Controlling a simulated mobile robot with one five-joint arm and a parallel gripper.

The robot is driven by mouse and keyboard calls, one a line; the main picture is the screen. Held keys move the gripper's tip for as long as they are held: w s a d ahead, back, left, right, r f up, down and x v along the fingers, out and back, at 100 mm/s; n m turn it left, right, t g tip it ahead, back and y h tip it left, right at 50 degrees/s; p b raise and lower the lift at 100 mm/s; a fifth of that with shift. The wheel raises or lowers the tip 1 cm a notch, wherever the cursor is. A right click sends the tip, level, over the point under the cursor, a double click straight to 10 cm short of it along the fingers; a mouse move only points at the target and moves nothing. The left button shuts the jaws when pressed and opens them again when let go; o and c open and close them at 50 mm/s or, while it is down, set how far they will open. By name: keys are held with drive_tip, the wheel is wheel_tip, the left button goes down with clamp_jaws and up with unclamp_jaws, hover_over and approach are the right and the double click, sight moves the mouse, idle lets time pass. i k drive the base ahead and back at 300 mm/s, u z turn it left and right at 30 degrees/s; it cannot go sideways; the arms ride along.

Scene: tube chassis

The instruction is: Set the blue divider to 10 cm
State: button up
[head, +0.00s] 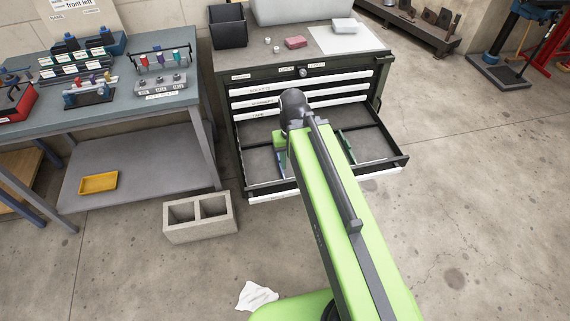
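The open drawer (262,160) of the dark tool chest is pulled out, with a grey floor and dark walls. A narrow blue piece, which looks like the blue divider (281,166), shows inside it just left of my arm. My arm covers part of it, so its full length and exact position cannot be read. A green divider (347,147) stands in the drawer to the right of my arm. My arm reaches over the drawer, and its outer end is above the drawer's middle. My gripper's fingers are hidden by the arm, so any contact with the blue divider cannot be told.
A workbench (135,110) with racks and small tools stands at the left. A concrete block (200,217) lies on the floor before the chest, and a crumpled white cloth (257,296) lies nearer.

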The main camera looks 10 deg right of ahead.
sight(283, 173)
drive_tip(key=u, duration=0.15)
drive_tip(key=i, duration=0.45)
drive_tip(key=u, duration=1.15)
drive_tip(key=i, duration=0.5)
drive_tip(key=u, duration=0.15)
drive_tip(key=k, duration=0.5)
drive_tip(key=z, duration=0.1)
